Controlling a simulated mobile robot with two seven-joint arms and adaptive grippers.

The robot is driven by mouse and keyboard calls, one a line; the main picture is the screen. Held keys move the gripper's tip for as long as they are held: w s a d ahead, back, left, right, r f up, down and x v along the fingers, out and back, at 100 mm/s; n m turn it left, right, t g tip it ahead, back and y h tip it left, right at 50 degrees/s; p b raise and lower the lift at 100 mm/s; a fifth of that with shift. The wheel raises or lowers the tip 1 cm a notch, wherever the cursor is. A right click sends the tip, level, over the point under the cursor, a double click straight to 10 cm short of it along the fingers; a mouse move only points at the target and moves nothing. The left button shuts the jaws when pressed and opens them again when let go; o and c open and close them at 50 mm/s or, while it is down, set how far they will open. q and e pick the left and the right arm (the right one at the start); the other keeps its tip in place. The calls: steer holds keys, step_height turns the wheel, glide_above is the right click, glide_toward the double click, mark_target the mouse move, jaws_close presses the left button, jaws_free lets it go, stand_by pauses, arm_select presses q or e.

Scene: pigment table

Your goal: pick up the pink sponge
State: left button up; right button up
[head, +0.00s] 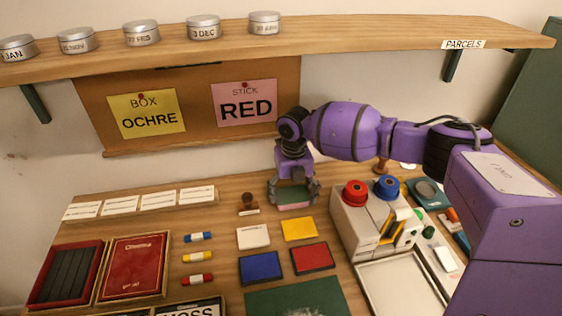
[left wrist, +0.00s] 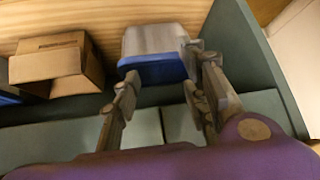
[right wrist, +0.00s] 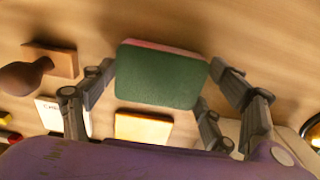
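The pink sponge (right wrist: 160,76) shows mostly its green face in the right wrist view, with a thin pink edge along the top. In the head view the sponge (head: 293,196) is near the back of the table, between the fingers of my right gripper (head: 294,190). In the right wrist view my right gripper (right wrist: 165,72) is spread wide, one finger close beside each end of the sponge. Contact is not clear.
A wooden stamp (head: 248,204) stands left of the sponge. White, yellow, blue and red pads lie in front, the yellow pad (head: 299,229) nearest. A box with red and blue knobs (head: 370,216) stands to the right. A cardboard box (left wrist: 54,66) shows near my left gripper.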

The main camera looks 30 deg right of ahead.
mark_target(292, 193)
steer(key=shift+c, duration=0.8)
arm_select(q)
steer(key=shift+s, duration=0.2)
arm_select(e)
steer(key=shift+r, duration=0.45)
step_height(292, 193, up, 2)
steer(key=shift+w+r, duration=0.1)
steer(key=shift+r, duration=0.1)
arm_select(q)
steer(key=shift+w+r+p, duration=0.25)
steer(key=shift+r+p, duration=0.35)
arm_select(e)
steer(key=s+a+r, duration=0.2)
steer(key=s+r, duration=0.1)
steer(key=s, duration=0.1)
steer(key=s+a+r, duration=0.3)
steer(key=s, duration=0.1)
steer(key=s+a+r, duration=0.2)
steer(key=s+r, duration=0.1)
steer(key=s, duration=0.1)
steer(key=shift+a+r, duration=0.3)
steer(key=shift+r, duration=0.05)
arm_select(q)
steer(key=shift+r, duration=0.1)
arm_select(e)
steer(key=shift+o, duration=0.3)
